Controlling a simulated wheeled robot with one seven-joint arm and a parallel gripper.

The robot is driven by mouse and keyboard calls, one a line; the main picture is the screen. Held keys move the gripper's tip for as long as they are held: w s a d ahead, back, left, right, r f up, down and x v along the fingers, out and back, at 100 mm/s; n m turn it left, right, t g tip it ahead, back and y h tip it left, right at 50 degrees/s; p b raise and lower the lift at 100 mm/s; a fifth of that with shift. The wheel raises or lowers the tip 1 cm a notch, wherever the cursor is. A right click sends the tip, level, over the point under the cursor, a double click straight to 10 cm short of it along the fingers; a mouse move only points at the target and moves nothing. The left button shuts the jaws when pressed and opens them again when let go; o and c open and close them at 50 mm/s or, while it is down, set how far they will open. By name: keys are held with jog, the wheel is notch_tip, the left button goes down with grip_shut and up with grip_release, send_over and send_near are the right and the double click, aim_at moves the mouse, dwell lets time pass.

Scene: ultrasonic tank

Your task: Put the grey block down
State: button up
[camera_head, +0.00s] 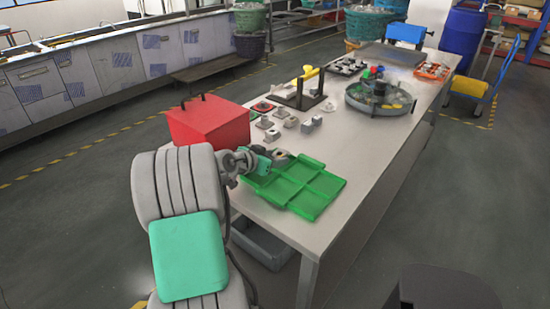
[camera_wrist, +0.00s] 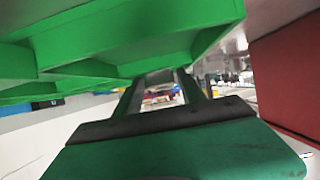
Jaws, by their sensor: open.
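My gripper (camera_head: 281,155) is low at the back-left edge of the green tray (camera_head: 318,187), beside the red box. In the wrist view my two dark fingers (camera_wrist: 165,84) stand apart, with nothing clearly held between them. The green tray (camera_wrist: 130,45) fills the top of that view, very close to the fingers. Several small grey blocks lie on the table behind the tray, including one grey block (camera_head: 307,126). I cannot tell which one is meant. The tray's visible compartments look empty. A small greyish shape at my fingertips is too small to make out.
A red box (camera_head: 208,122) stands left of my gripper; it also shows in the wrist view (camera_wrist: 285,75). Behind are a black stand with a yellow handle (camera_head: 306,90) and a round grey tank (camera_head: 380,96). The table (camera_head: 350,160) is bare right of the tray.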

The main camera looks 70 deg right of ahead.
jog(key=b+v, duration=0.1)
jog(key=v, duration=1.1)
jog(key=w+a+f+n+t+y, duration=0.35)
jog(key=w+a+n, duration=0.25)
jog(key=w+a, duration=0.55)
jog(key=w+a+f+n+t+y, duration=0.25)
jog(key=w+a+n+t, duration=0.45)
jog(key=a, duration=0.7)
jog(key=s+a+f+n+g+y, duration=0.1)
jog(key=s+a+n+y, duration=0.3)
jog(key=a, duration=0.8)
jog(key=a+f+n+g+y, duration=0.15)
jog(key=a+n, duration=0.45)
jog(key=a, duration=0.7)
notch_tip(320, 180, up, 5)
jog(key=p, duration=0.3)
jog(key=shift+w+d, duration=0.1)
jog(key=shift+d, duration=0.05)
jog(key=shift+f, duration=0.1)
